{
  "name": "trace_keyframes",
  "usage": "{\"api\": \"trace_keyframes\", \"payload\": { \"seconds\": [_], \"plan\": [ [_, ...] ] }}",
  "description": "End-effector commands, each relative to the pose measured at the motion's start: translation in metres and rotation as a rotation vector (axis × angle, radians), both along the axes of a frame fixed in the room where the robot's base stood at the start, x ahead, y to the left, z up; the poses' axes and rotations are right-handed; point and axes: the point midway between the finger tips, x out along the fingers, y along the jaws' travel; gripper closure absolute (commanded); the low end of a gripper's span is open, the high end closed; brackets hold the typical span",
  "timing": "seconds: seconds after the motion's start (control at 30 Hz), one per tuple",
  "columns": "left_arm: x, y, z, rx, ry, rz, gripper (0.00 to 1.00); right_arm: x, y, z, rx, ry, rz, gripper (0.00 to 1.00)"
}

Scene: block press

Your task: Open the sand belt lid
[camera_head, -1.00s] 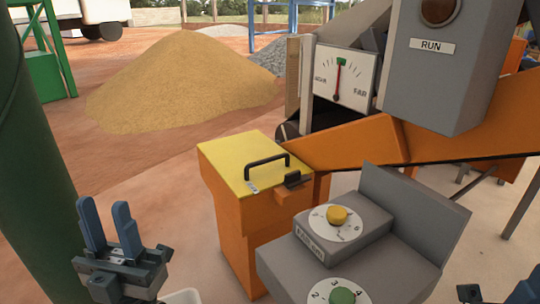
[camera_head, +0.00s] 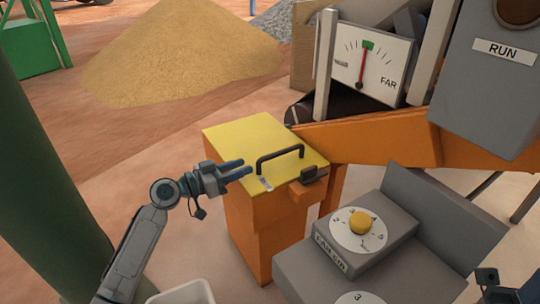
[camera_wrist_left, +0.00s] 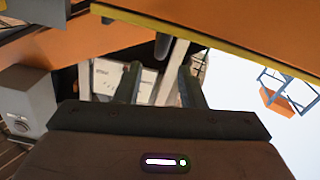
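The yellow lid (camera_head: 235,133) lies flat and shut on top of the orange box (camera_head: 250,225). A black bar handle (camera_head: 280,152) stands on the lid, and a small dark block (camera_head: 314,175) sits at its right edge. My left gripper (camera_head: 246,169) is open and empty at the left side of the lid, its fingers pointing right towards the handle. Contact cannot be told. Its two fingers (camera_wrist_left: 157,82) stand apart in the left wrist view. My right gripper (camera_head: 510,290) is only partly in view at the bottom right corner.
A grey control box with a yellow knob (camera_head: 360,223) stands right of the orange box. An orange chute (camera_head: 375,138) and a gauge (camera_head: 370,62) are behind it. A green column (camera_head: 40,180) is at left. A white bin (camera_head: 185,292) sits at the bottom.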

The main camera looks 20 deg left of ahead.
Motion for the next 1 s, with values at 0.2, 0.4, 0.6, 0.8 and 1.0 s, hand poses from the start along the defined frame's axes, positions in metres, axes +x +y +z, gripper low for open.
{"api": "trace_keyframes", "payload": {
  "seconds": [0.2, 0.4, 0.6, 0.8, 1.0],
  "plan": [
    [0.026, -0.026, 0.001, -0.006, -0.002, 0.0, 0.64, 0.0, 0.0, -0.002, 0.005, -0.003, -0.001, 0.64],
    [0.052, -0.051, 0.001, -0.004, -0.002, 0.0, 0.64, -0.002, 0.0, 0.0, 0.015, -0.02, -0.005, 0.64],
    [0.067, -0.065, 0.0, -0.003, -0.001, 0.002, 0.64, -0.004, -0.001, 0.001, 0.023, -0.028, -0.008, 0.64],
    [0.07, -0.069, 0.0, 0.0, -0.001, 0.002, 0.64, -0.003, -0.001, 0.0, 0.022, -0.025, -0.008, 0.64],
    [0.07, -0.068, 0.0, 0.0, 0.0, 0.002, 0.72, -0.002, 0.0, -0.001, 0.018, -0.019, -0.007, 0.64]
  ]
}}
